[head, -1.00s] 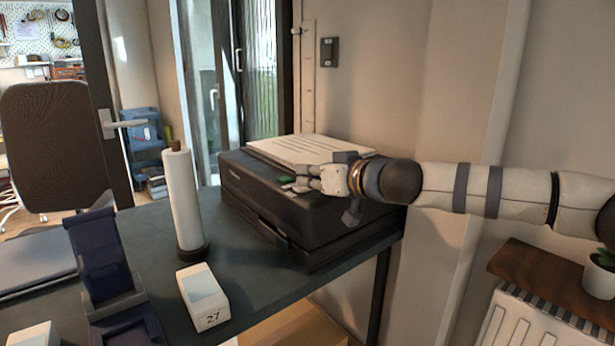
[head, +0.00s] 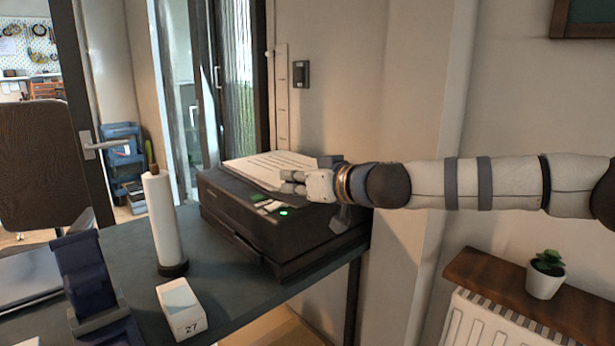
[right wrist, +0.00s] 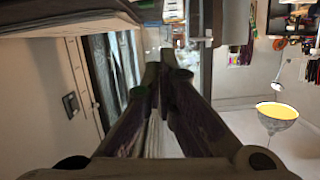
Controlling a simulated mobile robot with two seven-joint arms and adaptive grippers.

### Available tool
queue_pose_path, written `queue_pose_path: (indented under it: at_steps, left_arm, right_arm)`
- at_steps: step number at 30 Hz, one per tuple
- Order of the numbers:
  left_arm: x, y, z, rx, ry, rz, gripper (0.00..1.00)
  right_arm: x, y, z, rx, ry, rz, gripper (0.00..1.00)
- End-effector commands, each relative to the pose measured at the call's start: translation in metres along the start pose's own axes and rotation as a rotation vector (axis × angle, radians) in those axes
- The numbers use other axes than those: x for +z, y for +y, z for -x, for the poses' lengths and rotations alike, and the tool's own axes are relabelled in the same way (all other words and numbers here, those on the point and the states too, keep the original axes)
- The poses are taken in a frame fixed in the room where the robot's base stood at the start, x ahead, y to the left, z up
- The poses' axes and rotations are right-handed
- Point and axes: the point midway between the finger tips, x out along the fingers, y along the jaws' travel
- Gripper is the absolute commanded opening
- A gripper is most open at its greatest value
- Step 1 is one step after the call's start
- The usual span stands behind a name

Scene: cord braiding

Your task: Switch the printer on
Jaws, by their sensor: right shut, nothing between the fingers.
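The black printer (head: 240,222) stands at the right end of the dark desk, with a stack of white sheets (head: 262,166) on top. Its top front edge carries a small pale panel (head: 268,206), and a bright green light (head: 284,212) shows there. My right gripper (head: 284,181) is above the printer's top, behind the panel and beside the paper stack. It is shut and empty. Its fingertips appear apart from the panel, but the exact height is hard to tell. In the right wrist view the closed fingers (right wrist: 167,58) point away from the camera. My left gripper is not in view.
A white roll on a stand (head: 162,222), a white box marked 27 (head: 181,308) and a dark blue holder (head: 84,275) stand on the desk (head: 225,291) left of the printer. A potted plant (head: 546,275) sits on a wooden shelf (head: 500,290) at right.

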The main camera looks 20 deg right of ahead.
Motion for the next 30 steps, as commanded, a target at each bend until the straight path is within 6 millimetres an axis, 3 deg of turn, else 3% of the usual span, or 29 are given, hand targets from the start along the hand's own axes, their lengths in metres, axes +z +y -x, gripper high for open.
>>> queue_pose_path:
  at_steps: [1, 3, 7, 23, 26, 29, 30]
  left_arm:
    - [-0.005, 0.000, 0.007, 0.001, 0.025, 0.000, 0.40]
    - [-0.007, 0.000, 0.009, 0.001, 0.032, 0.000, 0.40]
    - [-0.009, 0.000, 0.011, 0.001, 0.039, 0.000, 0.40]
    - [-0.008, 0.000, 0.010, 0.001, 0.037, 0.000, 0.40]
    - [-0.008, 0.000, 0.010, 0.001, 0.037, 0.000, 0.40]
    - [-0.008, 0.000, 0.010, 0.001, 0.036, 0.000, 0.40]
    - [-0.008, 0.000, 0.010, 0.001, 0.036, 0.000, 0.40]
  right_arm:
    - [-0.009, -0.002, 0.014, -0.001, 0.014, 0.003, 0.00]
    - [-0.008, -0.002, 0.024, 0.000, 0.012, 0.003, 0.00]
    - [-0.004, -0.002, 0.035, 0.000, 0.007, 0.001, 0.00]
    - [0.002, -0.003, 0.035, -0.002, -0.004, -0.002, 0.00]
    - [0.035, -0.021, 0.028, -0.024, -0.073, -0.020, 0.00]
    - [0.114, -0.058, 0.021, -0.060, -0.233, -0.068, 0.00]
    - [0.152, -0.074, 0.024, -0.072, -0.312, -0.091, 0.00]
